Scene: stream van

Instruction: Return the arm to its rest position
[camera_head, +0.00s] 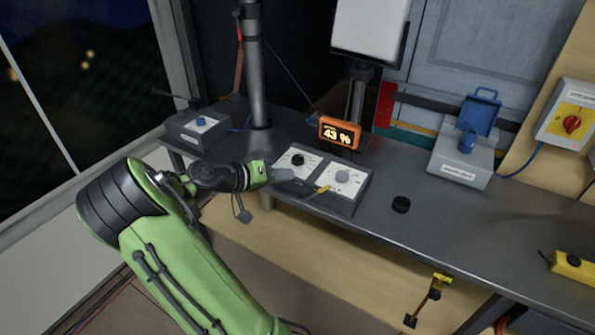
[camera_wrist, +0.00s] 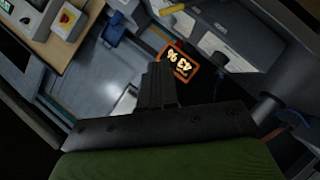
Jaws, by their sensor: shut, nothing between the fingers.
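My green arm reaches in from the lower left in the head view. My gripper (camera_head: 284,175) is shut and empty, just left of a grey control box (camera_head: 334,204) with two white dial panels on the bench; I cannot tell whether they touch. In the wrist view the shut fingers (camera_wrist: 157,85) point up the picture, with the orange display (camera_wrist: 176,66) just beyond them.
A black puck (camera_head: 401,204) lies right of the dials. A grey box with a raised blue cover (camera_head: 458,165) stands farther right. Bench (camera_head: 440,215) around the puck is clear.

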